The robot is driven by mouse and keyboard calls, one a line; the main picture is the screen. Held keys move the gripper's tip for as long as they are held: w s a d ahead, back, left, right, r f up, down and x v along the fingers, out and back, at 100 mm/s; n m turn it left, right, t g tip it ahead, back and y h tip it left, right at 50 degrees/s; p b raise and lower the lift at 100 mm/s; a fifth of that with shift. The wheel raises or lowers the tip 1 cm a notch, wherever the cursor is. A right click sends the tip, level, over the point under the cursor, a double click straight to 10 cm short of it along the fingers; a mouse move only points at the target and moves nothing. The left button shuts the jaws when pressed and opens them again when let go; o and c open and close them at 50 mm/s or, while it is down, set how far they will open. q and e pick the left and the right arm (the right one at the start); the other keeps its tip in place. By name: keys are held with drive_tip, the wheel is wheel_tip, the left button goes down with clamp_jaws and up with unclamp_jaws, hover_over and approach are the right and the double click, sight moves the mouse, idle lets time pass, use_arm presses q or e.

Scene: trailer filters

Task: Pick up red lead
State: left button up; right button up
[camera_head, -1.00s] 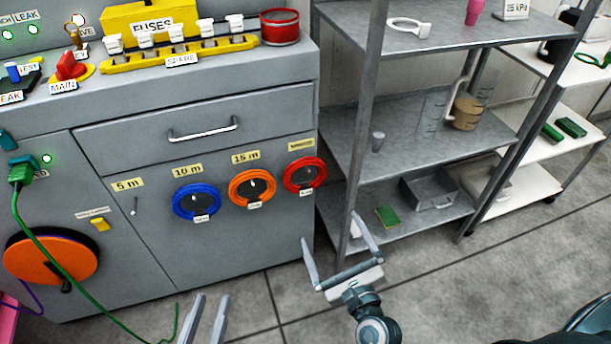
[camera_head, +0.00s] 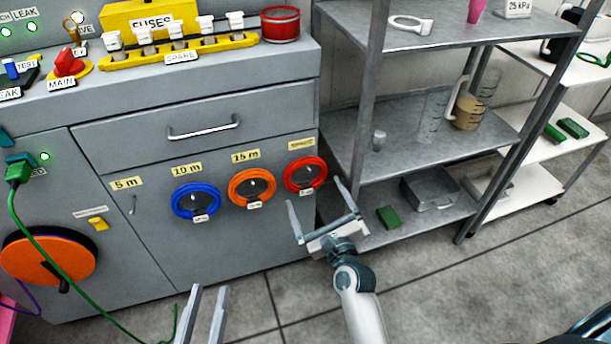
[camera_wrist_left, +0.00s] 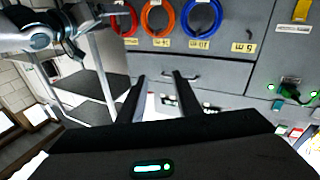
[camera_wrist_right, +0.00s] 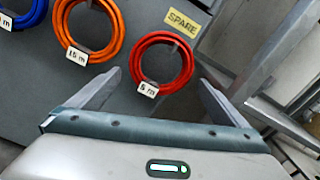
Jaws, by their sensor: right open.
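The red lead (camera_head: 290,172) is a coiled ring hanging on the grey cabinet front, right of the orange and blue coils. In the right wrist view the red lead (camera_wrist_right: 185,81) lies between the open fingers, ahead of them, with a white tag at its lower left. My right gripper (camera_head: 316,200) is open and empty, just below and in front of the red lead. My left gripper (camera_head: 207,300) is low in front of the cabinet, its two fingers apart and empty; its fingers also show in the left wrist view (camera_wrist_left: 157,82).
The orange coil (camera_head: 233,188) and blue coil (camera_head: 177,202) hang left of the red lead. A grey shelf rack (camera_head: 352,160) stands close on the right, its post near my right gripper. A green cable (camera_head: 60,268) hangs at the left. The floor in front is clear.

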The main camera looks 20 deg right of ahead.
idle(0.3)
drive_tip(key=shift+w+d+f+b, duration=0.15)
drive_tip(key=shift+w+b, duration=0.5)
drive_tip(key=shift+w, duration=1.95)
use_arm(q)
drive_tip(key=r+t, duration=0.1)
drive_tip(key=s+r, duration=0.1)
drive_tip(key=r, duration=0.1)
drive_tip(key=r+t+h, duration=0.1)
drive_tip(key=shift+s+d+r+t, duration=0.15)
drive_tip(key=shift+s+d+t, duration=0.05)
drive_tip(key=shift+s+t, duration=0.1)
use_arm(e)
drive_tip(key=shift+c, duration=0.2)
use_arm(q)
drive_tip(key=shift+w, duration=0.1)
use_arm(e)
drive_tip(key=c, duration=0.9)
